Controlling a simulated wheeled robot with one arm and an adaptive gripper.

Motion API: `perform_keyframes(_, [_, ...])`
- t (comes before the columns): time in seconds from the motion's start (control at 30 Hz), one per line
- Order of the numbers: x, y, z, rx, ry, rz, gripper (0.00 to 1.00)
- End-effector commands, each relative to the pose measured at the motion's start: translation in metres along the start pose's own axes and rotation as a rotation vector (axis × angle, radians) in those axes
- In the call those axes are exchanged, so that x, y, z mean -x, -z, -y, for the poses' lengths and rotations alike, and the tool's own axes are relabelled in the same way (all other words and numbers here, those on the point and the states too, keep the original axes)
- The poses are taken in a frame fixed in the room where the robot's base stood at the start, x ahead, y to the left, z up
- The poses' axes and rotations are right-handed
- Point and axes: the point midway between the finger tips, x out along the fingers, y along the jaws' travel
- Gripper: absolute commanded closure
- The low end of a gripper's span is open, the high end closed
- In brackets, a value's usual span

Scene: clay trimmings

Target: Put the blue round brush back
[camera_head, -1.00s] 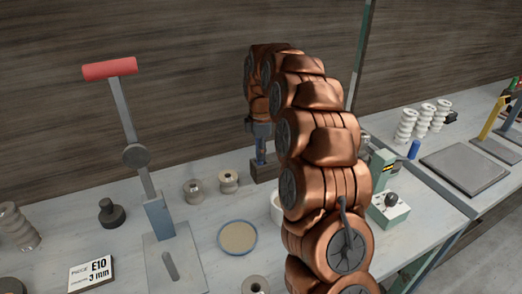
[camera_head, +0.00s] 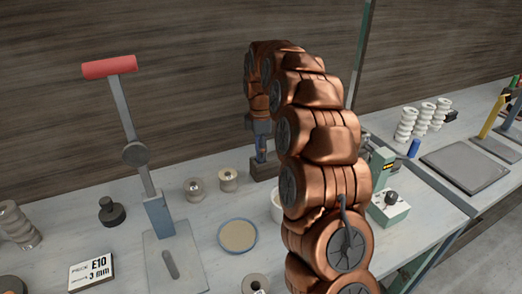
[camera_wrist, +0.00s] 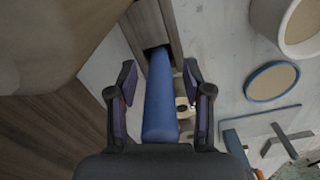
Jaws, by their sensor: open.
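The blue round brush (camera_wrist: 160,110) stands with its lower end in the dark opening of a wooden block (camera_wrist: 146,25). In the head view the brush (camera_head: 261,148) rises upright from the block (camera_head: 265,171). My gripper (camera_wrist: 159,72) is open, with one finger on each side of the blue handle. A gap shows between the handle and each finger in the wrist view. In the head view my gripper (camera_head: 260,128) is above the block, partly hidden by my arm. The brush's end inside the block is hidden.
A white pot (camera_head: 277,207) stands partly behind my arm, beside a blue-rimmed dish (camera_head: 237,236). Two spools (camera_head: 228,180) stand left of the block. A red-handled lever press (camera_head: 160,215) stands further left. A wooden wall is close behind the block.

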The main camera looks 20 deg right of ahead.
Motion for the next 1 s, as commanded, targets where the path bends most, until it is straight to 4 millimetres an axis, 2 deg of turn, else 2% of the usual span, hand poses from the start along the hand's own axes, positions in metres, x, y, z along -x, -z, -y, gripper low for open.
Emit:
perform_keyframes(0.6, [0.071,0.000,-0.001,0.000,-0.005,-0.001,0.50])
perform_keyframes(1.0, [0.106,0.000,-0.001,-0.001,-0.003,0.000,0.50])
